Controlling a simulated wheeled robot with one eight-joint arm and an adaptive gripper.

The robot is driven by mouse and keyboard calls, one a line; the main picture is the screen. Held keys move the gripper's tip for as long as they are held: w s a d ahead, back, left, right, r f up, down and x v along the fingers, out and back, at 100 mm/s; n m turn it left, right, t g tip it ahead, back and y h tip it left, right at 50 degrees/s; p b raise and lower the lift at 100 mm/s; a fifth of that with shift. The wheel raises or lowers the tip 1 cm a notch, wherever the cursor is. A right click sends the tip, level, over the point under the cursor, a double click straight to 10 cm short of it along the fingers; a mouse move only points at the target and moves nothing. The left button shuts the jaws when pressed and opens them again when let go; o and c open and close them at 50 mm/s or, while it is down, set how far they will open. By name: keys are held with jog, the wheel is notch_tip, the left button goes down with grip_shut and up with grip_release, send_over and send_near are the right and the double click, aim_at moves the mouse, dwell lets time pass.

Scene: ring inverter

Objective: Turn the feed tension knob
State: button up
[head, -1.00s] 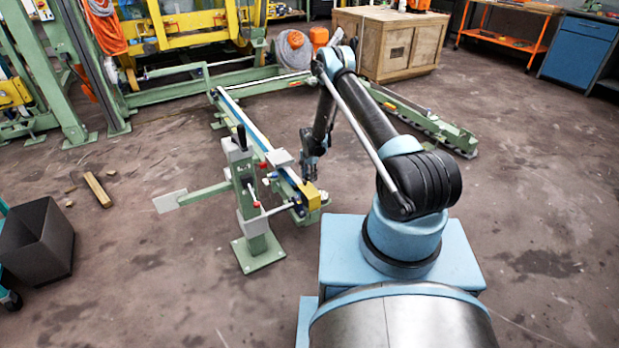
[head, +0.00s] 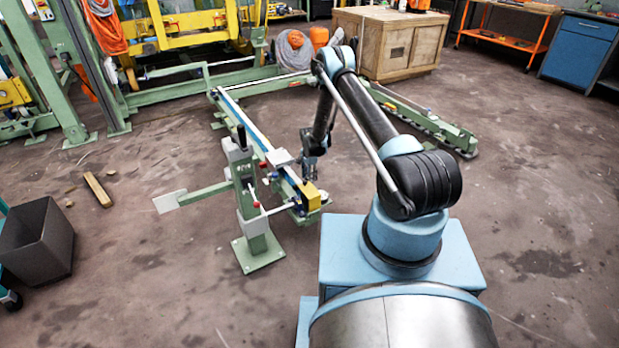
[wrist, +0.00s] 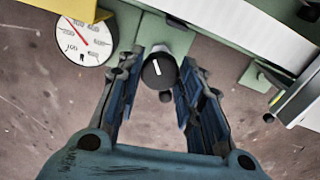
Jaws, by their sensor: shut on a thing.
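The knob (wrist: 158,71) is black and round with a white index mark. In the wrist view it sits at the upper middle, on the side of a green machine rail, between the fingertips of my gripper (wrist: 160,85). The white mark stands nearly upright, leaning a little left. The fingers are closed in on the knob from both sides. A round white gauge (wrist: 84,41) with a red needle is left of the knob. In the head view my gripper (head: 308,178) is at the near end of the rail, by the yellow block (head: 311,196); the knob is hidden there.
The green rail (head: 245,118) runs back to the left. A green post with a red knob and arm (head: 247,200) stands close left of my gripper. A dark bin (head: 36,240) is at far left. The floor to the right is mostly clear.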

jog(key=m, duration=0.5)
jog(key=shift+a+m, duration=0.15)
jog(key=shift+m, duration=0.25)
jog(key=m, duration=0.4)
jog(key=shift+m, duration=0.4)
jog(key=shift+w, duration=0.1)
jog(key=o, duration=1.1)
jog(key=shift+c, duration=0.2)
notch_tip(320, 180, up, 12)
